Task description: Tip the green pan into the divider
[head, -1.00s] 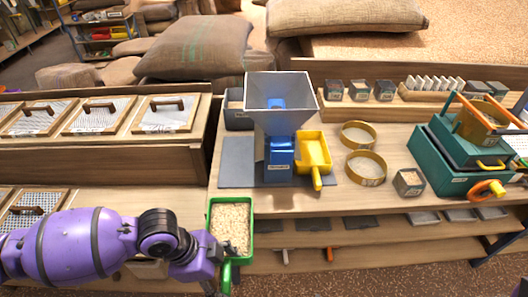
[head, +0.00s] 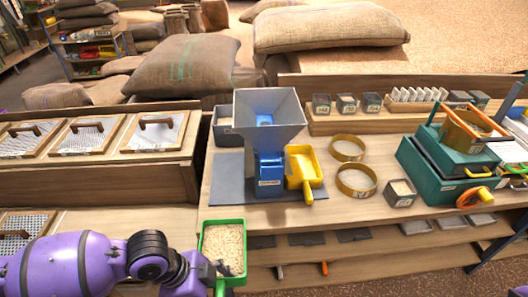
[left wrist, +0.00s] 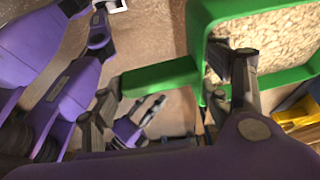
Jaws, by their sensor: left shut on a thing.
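The green pan (head: 223,222) is full of pale grain and looks about level. It is at the front edge of the bench, left of and nearer than the divider. My left gripper (head: 212,272) is shut on its green handle, which also shows in the left wrist view (left wrist: 160,76). The divider has a grey funnel hopper (head: 268,108) above a blue body (head: 270,170) on a dark mat. A yellow pan (head: 304,165) stands against its right side.
Two brass sieve rings (head: 356,180) and a small sample box (head: 401,192) are right of the divider. A teal machine (head: 440,165) stands at the far right. Framed screens (head: 150,135) are on the left bench. A lower shelf (head: 330,250) runs beneath the bench.

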